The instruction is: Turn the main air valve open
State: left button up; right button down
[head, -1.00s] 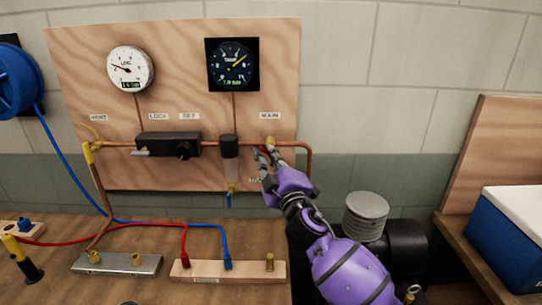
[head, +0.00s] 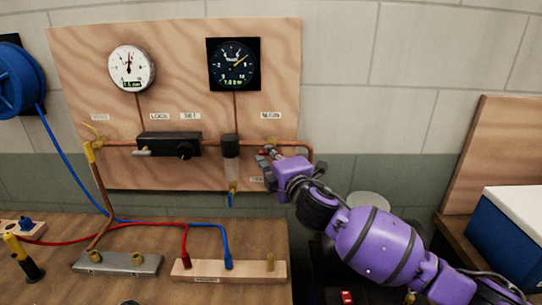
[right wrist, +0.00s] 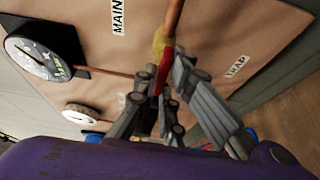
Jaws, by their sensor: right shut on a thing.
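The main air valve sits under the MAIN label (head: 271,115) at the right end of the copper pipe, on the plywood panel. In the right wrist view it shows a brass body (right wrist: 164,40) and a red handle (right wrist: 163,72) in line with the pipe. My right gripper (head: 268,154) is at the valve and hides most of it in the head view. In the right wrist view its grey fingers (right wrist: 166,76) are shut on the red handle, one on each side. My left gripper is not in view.
The panel (head: 75,65) also holds a white gauge (head: 132,69), a dark gauge (head: 233,64), a black regulator (head: 169,145) and a clear-bowled trap (head: 231,160). Hoses and fittings lie on the bench (head: 150,290) below. A blue box (head: 505,235) stands at the right.

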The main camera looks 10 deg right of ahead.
jog(key=shift+f, duration=0.35)
jog(key=c, duration=1.9)
grip_release()
jog(key=shift+o, duration=0.2)
jog(key=shift+r, duration=0.2)
jog(key=shift+s, duration=0.1)
jog(key=s+d, duration=0.2)
jog(key=s, duration=0.9)
jog(key=shift+s, duration=0.35)
jog(key=shift+d, duration=0.1)
